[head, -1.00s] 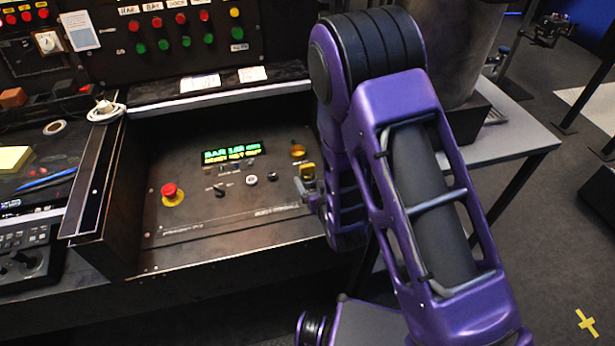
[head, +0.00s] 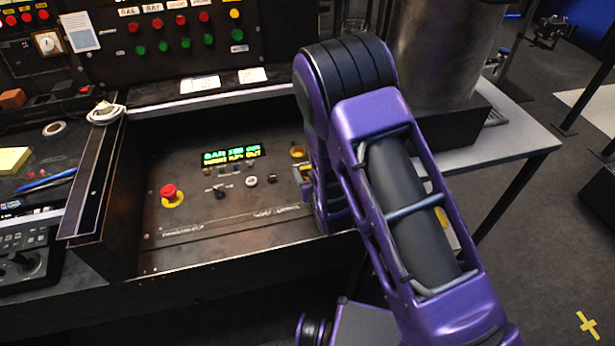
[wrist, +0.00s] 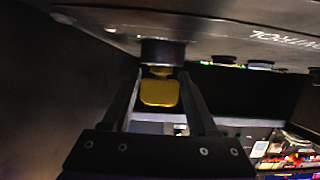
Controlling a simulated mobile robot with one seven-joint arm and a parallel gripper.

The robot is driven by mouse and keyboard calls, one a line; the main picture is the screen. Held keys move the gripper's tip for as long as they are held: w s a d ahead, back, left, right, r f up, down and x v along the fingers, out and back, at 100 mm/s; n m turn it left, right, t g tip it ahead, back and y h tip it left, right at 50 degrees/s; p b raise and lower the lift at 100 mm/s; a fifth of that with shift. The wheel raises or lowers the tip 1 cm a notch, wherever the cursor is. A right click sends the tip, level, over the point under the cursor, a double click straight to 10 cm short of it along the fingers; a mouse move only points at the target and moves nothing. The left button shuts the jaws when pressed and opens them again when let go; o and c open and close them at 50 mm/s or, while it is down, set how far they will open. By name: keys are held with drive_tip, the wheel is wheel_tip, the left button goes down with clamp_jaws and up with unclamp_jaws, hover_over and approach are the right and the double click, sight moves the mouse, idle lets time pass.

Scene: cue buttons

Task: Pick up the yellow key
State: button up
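The yellow key (wrist: 160,93) shows in the wrist view with its flat bow toward me, below a dark round fitting (wrist: 163,52) on the panel. My gripper (wrist: 162,76) has one finger on each side of the key. The fingers stand apart, and I see no clear contact with the key. In the head view only a small yellow piece of the key (head: 305,171) shows at the right side of the sloped panel. My purple arm hides most of it and nearly all of the gripper.
The sloped panel (head: 190,225) carries a red mushroom button (head: 169,191), a green-lit display (head: 232,155), small knobs and a brass-coloured ring (head: 297,152). A raised dark side wall (head: 93,185) bounds it on the left. A metal cylinder (head: 440,50) stands behind my arm.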

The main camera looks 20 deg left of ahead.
clamp_jaws()
drive_tip(key=shift+r, duration=0.1)
